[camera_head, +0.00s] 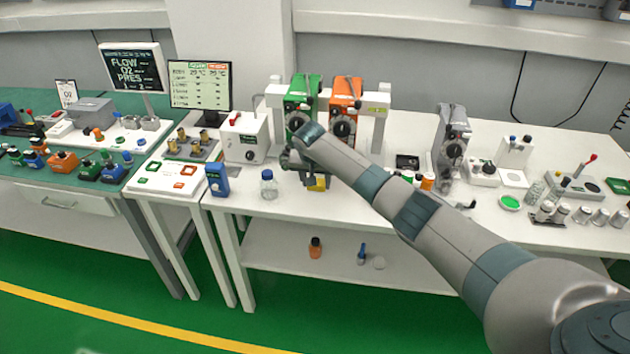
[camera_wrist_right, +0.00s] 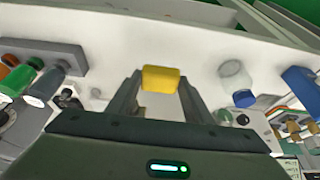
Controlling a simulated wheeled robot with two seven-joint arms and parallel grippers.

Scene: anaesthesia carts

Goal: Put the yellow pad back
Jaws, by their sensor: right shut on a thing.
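The yellow pad (camera_head: 318,184) shows at the front edge of the white table (camera_head: 395,212), just below the green and orange vaporizers. I cannot tell whether the pad touches the table. My left gripper is not in view.
A clear bottle with a blue cap (camera_head: 268,184) and a blue device (camera_head: 217,180) stand left of the gripper. The green vaporizer (camera_head: 301,100) and orange vaporizer (camera_head: 345,108) stand close behind. A white tray with coloured squares (camera_head: 148,190) lies at left.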

